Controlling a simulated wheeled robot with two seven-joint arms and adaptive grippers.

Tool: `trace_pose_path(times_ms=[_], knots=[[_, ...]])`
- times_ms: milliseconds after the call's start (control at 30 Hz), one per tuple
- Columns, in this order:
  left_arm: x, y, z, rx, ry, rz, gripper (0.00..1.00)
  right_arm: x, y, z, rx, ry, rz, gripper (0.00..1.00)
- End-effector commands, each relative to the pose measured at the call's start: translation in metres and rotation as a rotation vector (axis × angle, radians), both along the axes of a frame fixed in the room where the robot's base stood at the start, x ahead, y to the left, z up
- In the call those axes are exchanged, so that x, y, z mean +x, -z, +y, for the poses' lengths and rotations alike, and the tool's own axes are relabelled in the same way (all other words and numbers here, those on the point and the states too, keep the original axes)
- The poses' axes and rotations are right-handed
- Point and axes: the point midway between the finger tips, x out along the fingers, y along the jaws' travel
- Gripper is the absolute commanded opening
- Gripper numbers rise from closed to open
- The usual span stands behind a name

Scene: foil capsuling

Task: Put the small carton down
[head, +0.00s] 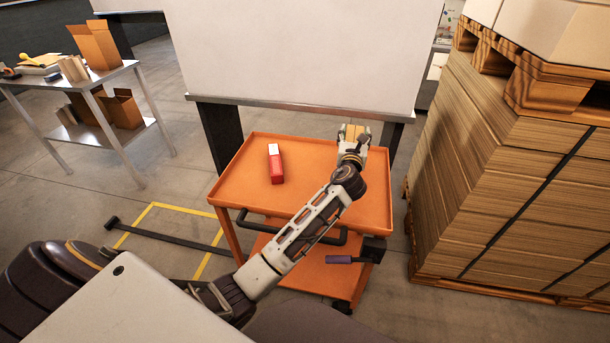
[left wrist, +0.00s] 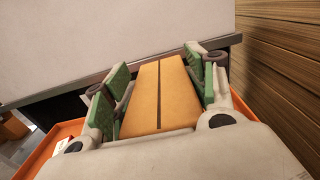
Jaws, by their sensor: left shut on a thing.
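The small carton (left wrist: 161,94) is tan-orange with a dark seam along its top, seen close up in the left wrist view. My left gripper (left wrist: 160,88) has its green-padded fingers on both sides of the carton and is shut on it. In the head view the carton (head: 354,132) shows at the end of my left arm, over the far right corner of the orange cart (head: 240,178). Whether its underside touches the cart top cannot be told. My right gripper is not in view.
A red and white box (head: 276,165) stands on the cart's left half. The middle of the cart top is clear. A large pale panel (head: 305,50) rises behind the cart. Stacked cardboard on pallets (head: 510,165) stands close on the right. A metal table (head: 130,70) is at left.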

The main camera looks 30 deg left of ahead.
Motion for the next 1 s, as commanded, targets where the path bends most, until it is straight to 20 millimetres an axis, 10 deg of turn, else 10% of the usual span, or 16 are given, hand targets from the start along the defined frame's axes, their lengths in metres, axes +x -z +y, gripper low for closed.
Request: trace_pose_path(times_ms=[1000], knots=[[0.0, 0.058, 0.0, 0.0, -0.001, -0.001, 0.22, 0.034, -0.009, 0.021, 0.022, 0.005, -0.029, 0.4]])
